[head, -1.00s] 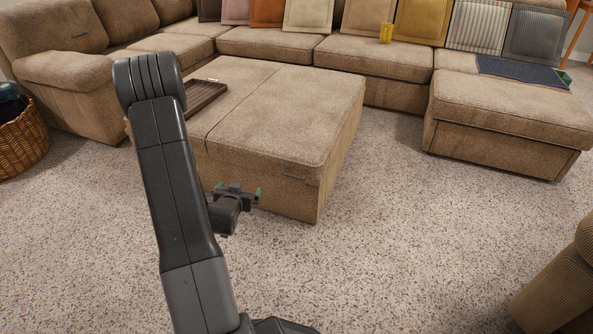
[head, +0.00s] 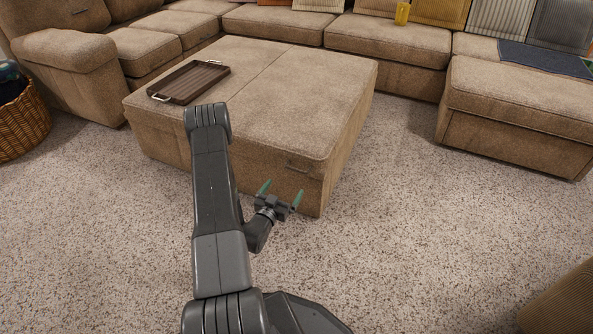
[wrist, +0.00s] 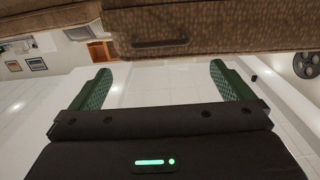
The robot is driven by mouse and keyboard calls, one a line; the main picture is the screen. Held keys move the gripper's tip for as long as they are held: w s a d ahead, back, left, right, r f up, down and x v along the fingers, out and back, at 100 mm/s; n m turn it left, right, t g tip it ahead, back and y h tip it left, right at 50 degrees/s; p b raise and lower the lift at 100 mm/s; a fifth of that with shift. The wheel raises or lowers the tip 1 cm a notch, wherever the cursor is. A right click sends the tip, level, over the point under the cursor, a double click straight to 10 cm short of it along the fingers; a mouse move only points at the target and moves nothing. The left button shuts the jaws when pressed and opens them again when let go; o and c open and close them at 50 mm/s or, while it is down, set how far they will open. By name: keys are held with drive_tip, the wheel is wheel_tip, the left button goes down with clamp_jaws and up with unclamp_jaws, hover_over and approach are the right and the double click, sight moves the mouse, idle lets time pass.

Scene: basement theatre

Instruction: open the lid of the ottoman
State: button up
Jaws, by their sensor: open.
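The ottoman (head: 255,150) is a large, low tan block in the head view, and its lid is down. A dark pull handle (head: 298,167) sits on its front face near the right corner; the handle also shows in the wrist view (wrist: 160,43), near the top of the picture. My gripper (head: 281,192) is open, with its two green fingers apart and nothing between them. It is in front of the ottoman's front face, slightly below the handle in the picture. In the wrist view the handle lies beyond the fingertips, apart from them.
A brown tray (head: 190,82) lies on the ottoman's left part. The sectional sofa (head: 388,45) runs behind, with a chaise (head: 520,110) at the right. A wicker basket (head: 22,125) stands at far left.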

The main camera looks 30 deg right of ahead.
sight(296, 170)
drive_tip(key=b+x, duration=0.3)
drive_tip(key=x, duration=0.8)
drive_tip(key=shift+w+d, duration=0.1)
drive_tip(key=shift+w, duration=0.05)
